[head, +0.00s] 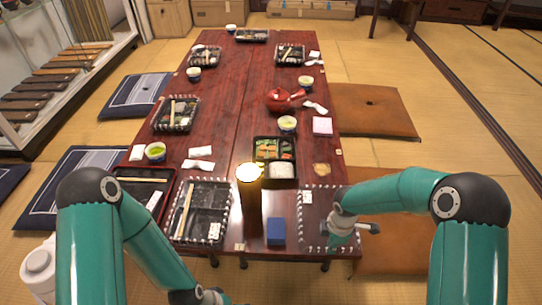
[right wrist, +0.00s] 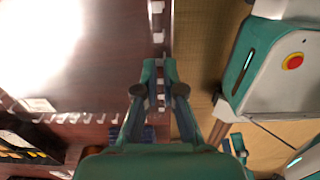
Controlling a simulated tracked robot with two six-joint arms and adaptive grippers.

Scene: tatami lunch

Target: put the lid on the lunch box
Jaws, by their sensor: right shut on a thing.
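The open lunch box (head: 275,182) is black, with greens, other food and white rice in its compartments. It stands at the near middle of the table; part of a dark box with food (right wrist: 50,158) shows at lower left in the right wrist view. A clear lid with a white-dashed rim (head: 312,187) is to its right, near the table's front edge. My right gripper (head: 340,238) is shut on the lid's right rim, which also shows in the right wrist view (right wrist: 157,38). Whether the lid touches the table is unclear. My left arm enters at lower left; its gripper is out of frame.
A tall brown cylinder with a bright top (head: 250,205) stands just in front of the lunch box. A blue box (head: 276,232) lies left of the lid. Another black box with a dashed-rim clear cover (head: 203,212) is at left. A red teapot (head: 279,100) stands farther back.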

